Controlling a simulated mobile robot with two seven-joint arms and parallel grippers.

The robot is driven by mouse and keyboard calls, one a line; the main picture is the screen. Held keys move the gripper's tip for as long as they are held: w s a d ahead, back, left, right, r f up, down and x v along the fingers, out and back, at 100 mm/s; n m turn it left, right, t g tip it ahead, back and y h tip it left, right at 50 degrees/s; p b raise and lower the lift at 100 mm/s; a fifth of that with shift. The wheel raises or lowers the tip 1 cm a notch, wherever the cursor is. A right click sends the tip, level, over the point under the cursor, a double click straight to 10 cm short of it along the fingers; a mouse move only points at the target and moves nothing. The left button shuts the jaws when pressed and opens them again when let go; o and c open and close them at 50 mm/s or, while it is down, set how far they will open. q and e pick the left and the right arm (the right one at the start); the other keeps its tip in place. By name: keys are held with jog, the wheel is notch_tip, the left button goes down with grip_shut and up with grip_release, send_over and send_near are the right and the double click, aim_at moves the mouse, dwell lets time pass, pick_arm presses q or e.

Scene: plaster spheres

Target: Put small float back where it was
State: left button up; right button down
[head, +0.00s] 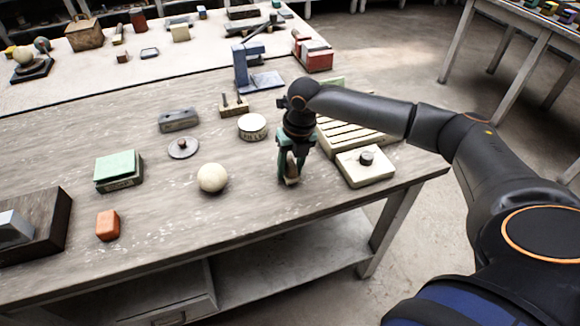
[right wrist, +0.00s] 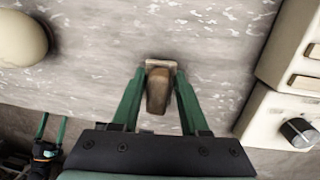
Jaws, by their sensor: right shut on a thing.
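The small float (right wrist: 158,90) has a brown wooden handle and a small flat base. My right gripper (head: 289,168) is shut on its handle, with a green finger on each side. In the head view the float (head: 292,180) shows partly below the fingers, near the front edge of the table. It is at or just above the tabletop; I cannot tell if it touches. My left gripper (right wrist: 51,128) shows only in the right wrist view, at the lower left, with its green fingers apart and nothing between them.
On the worktable (head: 245,205), a plaster sphere (head: 212,178) lies left of my right gripper. A pale block with a dark knob (head: 365,166) and a ribbed pale slab (head: 350,134) lie to the right. A round tin (head: 252,127) stands behind. Bare tabletop separates gripper and sphere.

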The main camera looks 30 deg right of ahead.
jog(key=shift+s+a+f, duration=0.1)
jog(key=shift+f, duration=0.45)
jog(key=shift+s+f, duration=0.1)
jog(key=shift+f, duration=0.05)
jog(key=shift+c, duration=2.2)
grip_release()
jog(key=shift+f, duration=0.1)
jog(key=shift+d+r, duration=0.2)
jog(key=shift+r, duration=0.15)
jog(key=r, duration=0.8)
jog(key=d+r, duration=0.1)
jog(key=r, duration=0.3)
jog(key=shift+s+r, duration=0.35)
